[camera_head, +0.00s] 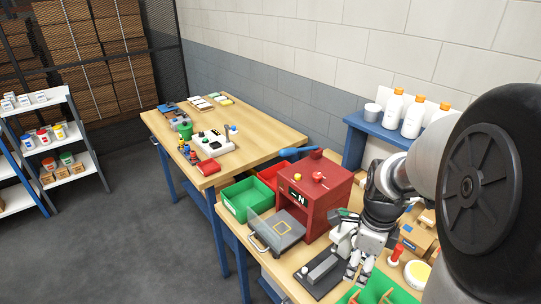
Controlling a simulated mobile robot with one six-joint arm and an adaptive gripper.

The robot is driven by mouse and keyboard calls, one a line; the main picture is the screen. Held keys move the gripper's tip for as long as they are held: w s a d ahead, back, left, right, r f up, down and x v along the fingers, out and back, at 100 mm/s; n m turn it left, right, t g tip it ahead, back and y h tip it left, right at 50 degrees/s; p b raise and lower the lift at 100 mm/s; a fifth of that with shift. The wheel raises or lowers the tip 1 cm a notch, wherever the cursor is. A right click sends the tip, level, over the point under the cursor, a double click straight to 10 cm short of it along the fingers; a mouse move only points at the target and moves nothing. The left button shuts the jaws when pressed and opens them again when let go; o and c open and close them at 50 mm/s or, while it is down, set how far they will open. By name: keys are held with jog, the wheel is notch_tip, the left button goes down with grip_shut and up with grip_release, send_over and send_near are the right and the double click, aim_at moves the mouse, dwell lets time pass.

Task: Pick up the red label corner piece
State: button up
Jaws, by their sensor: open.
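My gripper (357,279) points down over the near bench at the lower right. It is open, with its fingertips just right of a dark fixture with a grey block (322,271) and close to a green tray (405,297). I see nothing between the fingers. I cannot make out a red label corner piece for certain; it may be too small or hidden behind my gripper and arm. A red-topped upright piece (397,252) stands to the right of my gripper.
A red machine (305,208) with a grey plate (277,232) stands left of my gripper. White bottles (413,117) stand on a blue shelf. A yellow-topped round container (417,273) is at right.

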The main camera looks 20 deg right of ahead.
aim_at(356, 295)
jog(key=d+f+m+b, duration=0.1)
jog(key=f, duration=0.3)
jog(key=d+f+m+b, duration=0.1)
jog(key=f, duration=0.3)
jog(key=d+f+m, duration=0.1)
jog(key=f+m, duration=0.1)
jog(key=f, duration=0.3)
jog(key=shift+s+g+b, duration=0.2)
jog(key=shift+g+b, duration=0.1)
jog(key=shift+b, duration=0.1)
jog(key=shift+w+a+f+b, duration=0.1)
jog(key=shift+f+b, duration=0.5)
jog(key=shift+f, duration=1)
jog(key=shift+a+f+b, duration=0.1)
jog(key=shift+f+b, duration=0.5)
jog(key=shift+f, duration=0.95)
jog(key=shift+r, duration=0.1)
jog(key=shift+c, duration=0.6)
jog(key=c, duration=0.7)
jog(key=shift+r, duration=0.1)
